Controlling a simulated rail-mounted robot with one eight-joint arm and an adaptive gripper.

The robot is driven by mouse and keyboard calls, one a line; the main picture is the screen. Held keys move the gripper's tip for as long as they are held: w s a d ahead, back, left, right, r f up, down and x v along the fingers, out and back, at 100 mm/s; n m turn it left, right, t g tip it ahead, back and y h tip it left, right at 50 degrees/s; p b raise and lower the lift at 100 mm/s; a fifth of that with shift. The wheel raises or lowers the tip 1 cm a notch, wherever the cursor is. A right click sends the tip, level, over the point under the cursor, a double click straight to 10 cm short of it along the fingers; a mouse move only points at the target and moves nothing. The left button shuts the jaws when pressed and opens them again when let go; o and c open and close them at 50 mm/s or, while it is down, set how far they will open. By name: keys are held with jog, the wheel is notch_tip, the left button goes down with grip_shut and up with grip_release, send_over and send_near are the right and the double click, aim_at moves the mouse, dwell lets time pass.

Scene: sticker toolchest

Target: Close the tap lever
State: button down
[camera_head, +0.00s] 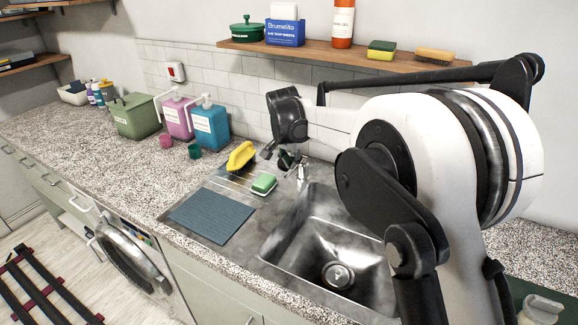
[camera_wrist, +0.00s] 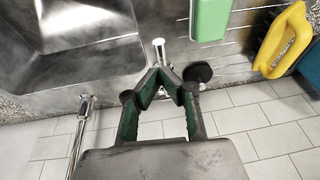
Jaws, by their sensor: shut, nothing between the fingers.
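The chrome tap (camera_head: 303,174) stands at the back edge of the sink, partly behind my arm and gripper. In the wrist view a chrome tube (camera_wrist: 82,125) rises at the left, and a short chrome piece (camera_wrist: 159,47) shows just beyond my fingertips. I cannot tell for sure which of these is the lever. My gripper (camera_wrist: 160,73) is shut and empty, its green-padded fingers meeting at the tips. In the head view my gripper (camera_head: 288,160) hangs close to the tap. Whether it touches the tap is unclear.
The steel sink basin (camera_head: 335,245) is empty. A green sponge (camera_head: 264,184) and a yellow brush or scrubber (camera_head: 241,156) lie left of the tap. A dark mat (camera_head: 211,216) lies on the drainboard. The tiled wall (camera_head: 250,100) and wooden shelf (camera_head: 345,57) are close behind.

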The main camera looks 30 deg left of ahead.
jog(key=c, duration=2.5)
grip_release()
jog(key=v, duration=1.1)
jog(key=shift+d+r+b, duration=0.2)
jog(key=shift+r+b, duration=0.1)
jog(key=o, duration=0.6)
jog(key=shift+s+r, duration=0.1)
jog(key=shift+r, duration=0.15)
jog(key=o, duration=0.8)
